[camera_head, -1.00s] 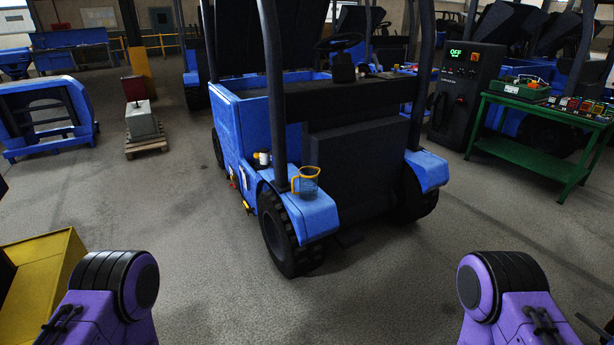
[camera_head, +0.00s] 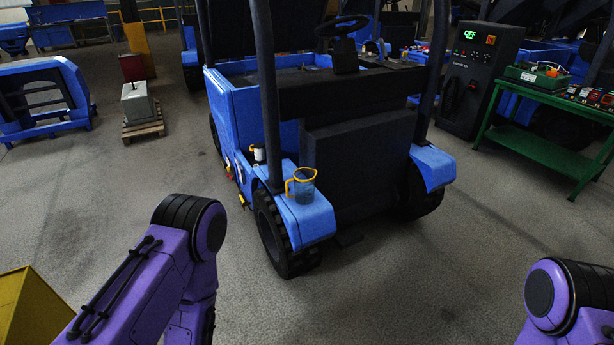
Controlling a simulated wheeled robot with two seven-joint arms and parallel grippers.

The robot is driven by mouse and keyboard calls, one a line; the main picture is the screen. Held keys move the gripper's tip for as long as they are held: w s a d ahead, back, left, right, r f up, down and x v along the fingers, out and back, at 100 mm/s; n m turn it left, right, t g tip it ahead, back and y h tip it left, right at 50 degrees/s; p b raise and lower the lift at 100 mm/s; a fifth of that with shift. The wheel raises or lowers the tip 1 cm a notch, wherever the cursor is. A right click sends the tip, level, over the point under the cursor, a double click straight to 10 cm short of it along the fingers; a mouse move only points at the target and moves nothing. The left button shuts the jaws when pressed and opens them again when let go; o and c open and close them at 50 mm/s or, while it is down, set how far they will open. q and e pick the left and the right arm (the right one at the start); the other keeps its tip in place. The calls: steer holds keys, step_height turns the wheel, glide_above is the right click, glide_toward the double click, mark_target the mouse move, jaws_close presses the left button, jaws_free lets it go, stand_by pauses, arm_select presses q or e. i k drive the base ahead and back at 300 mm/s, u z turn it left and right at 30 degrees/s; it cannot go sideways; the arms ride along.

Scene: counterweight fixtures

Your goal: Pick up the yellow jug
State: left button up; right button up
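The yellow jug (camera_head: 303,188) has a clear, greyish body with a yellow rim and handle. It stands upright on the blue left rear fender (camera_head: 312,217) of the forklift, with its handle toward the left. My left arm, purple with black joints, is raised at the lower left, well short of the jug. My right arm shows only partly at the lower right corner. Neither gripper is in the picture, and nothing touches the jug.
A black post (camera_head: 267,90) of the forklift rises just behind and left of the jug. A small white-and-black container (camera_head: 258,153) stands near it. A black block (camera_head: 358,175) is to the right. A yellow box (camera_head: 32,312) is at lower left; a green table (camera_head: 545,115) is at right. The floor ahead is clear.

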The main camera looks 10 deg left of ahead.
mark_target(300, 188)
steer(key=i, duration=1)
steer(key=u, duration=1.8)
steer(key=i, duration=1.75)
steer(key=z, duration=2.2)
